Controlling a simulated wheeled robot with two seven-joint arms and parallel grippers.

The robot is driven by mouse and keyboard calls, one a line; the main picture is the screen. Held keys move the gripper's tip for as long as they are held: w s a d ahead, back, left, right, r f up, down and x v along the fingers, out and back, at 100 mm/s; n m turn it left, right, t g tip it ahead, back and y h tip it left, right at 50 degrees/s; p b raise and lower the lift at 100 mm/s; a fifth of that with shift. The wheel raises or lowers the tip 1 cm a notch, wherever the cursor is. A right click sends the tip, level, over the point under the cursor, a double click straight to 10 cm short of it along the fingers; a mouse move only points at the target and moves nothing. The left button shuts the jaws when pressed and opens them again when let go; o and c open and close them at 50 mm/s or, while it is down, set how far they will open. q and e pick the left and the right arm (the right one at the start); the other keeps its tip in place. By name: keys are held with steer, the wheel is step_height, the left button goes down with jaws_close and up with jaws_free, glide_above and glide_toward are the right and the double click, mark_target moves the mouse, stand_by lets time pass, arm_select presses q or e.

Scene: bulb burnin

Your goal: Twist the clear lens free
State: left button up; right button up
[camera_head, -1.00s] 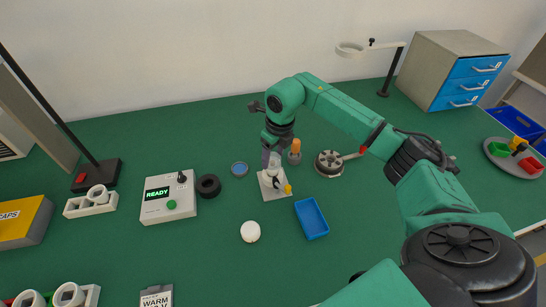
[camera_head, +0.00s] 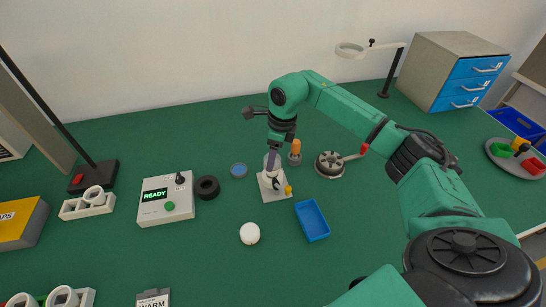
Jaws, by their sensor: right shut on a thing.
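The clear lens (camera_head: 270,173) is a pale, see-through piece on top of the fixture, partly hidden by my right gripper. My right gripper (camera_head: 271,168) points down over the fixture and is shut on the lens, with a purple-toned finger on the near side. I cannot tell whether the lens is apart from the fixture. My left gripper is not in view.
A blue tray (camera_head: 325,231) is right of the fixture, and a white round piece (camera_head: 250,233) is in front. An orange-handled tool (camera_head: 295,150) stands close behind. A control box (camera_head: 166,199) showing READY and a black ring (camera_head: 208,187) are at left. A round dark device (camera_head: 329,163) is at right.

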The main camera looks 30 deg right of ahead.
steer(key=o, duration=1.4)
steer(key=shift+c, duration=0.2)
step_height(320, 180, up, 14)
steer(key=s+d+b, duration=0.1)
steer(key=shift+s+d+r, duration=0.2)
steer(key=shift+s+d, duration=0.05)
steer(key=shift+d, duration=0.05)
